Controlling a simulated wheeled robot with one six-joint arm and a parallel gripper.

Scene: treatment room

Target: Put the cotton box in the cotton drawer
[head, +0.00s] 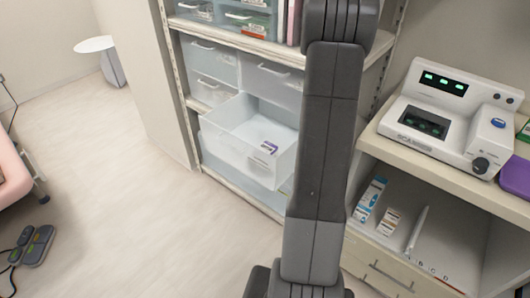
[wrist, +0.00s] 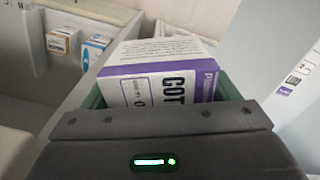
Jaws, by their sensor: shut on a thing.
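The cotton box (wrist: 160,80), white with purple bands and large letters partly readable as "COT", fills the middle of the wrist view. My gripper (wrist: 163,104) is shut on it, with green edges showing at both sides of the box. In the head view my arm hides the gripper and the box. An open translucent drawer (head: 228,143) with a purple label on its front stands out from the shelf unit, left of my arm. The label is too small to read. A pale translucent panel with a similar purple label (wrist: 287,88) shows at right in the wrist view.
Closed drawers (head: 209,62) sit above the open one. At right, a desk (head: 450,175) carries a white device (head: 450,120). Small blue and brown boxes lie on its lower shelf and also show in the wrist view (wrist: 95,48).

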